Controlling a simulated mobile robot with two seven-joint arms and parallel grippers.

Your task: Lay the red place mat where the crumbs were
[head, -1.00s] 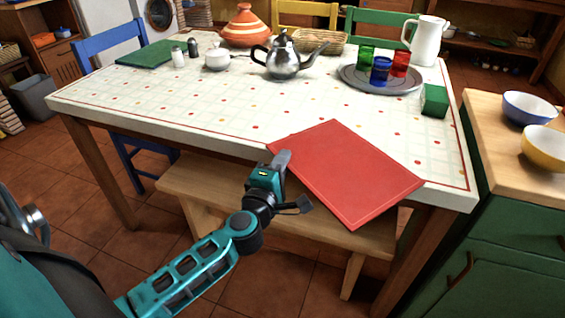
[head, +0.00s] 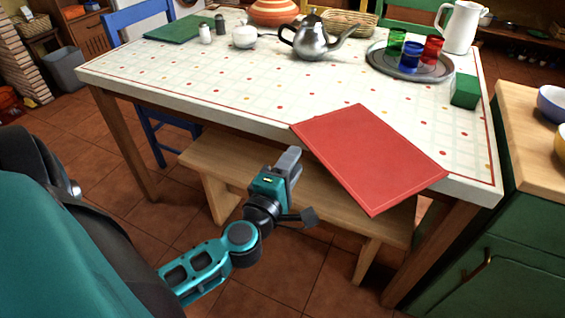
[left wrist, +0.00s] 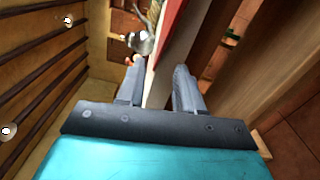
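The red place mat (head: 370,158) lies at the front right of the table (head: 225,100), tilted to the table's edge. Its near corner hangs out past the front edge, over the bench. My left gripper (head: 291,162) is in front of the table, just below and apart from the mat's left corner in the head view. In the left wrist view the gripper (left wrist: 157,85) has its fingers spread, with nothing held. A strip of the red mat (left wrist: 172,28) and the pale table edge show beyond the fingers. I cannot make out crumbs among the cloth's coloured dots. My right gripper is out of view.
A wooden bench (head: 240,168) stands below the front edge.

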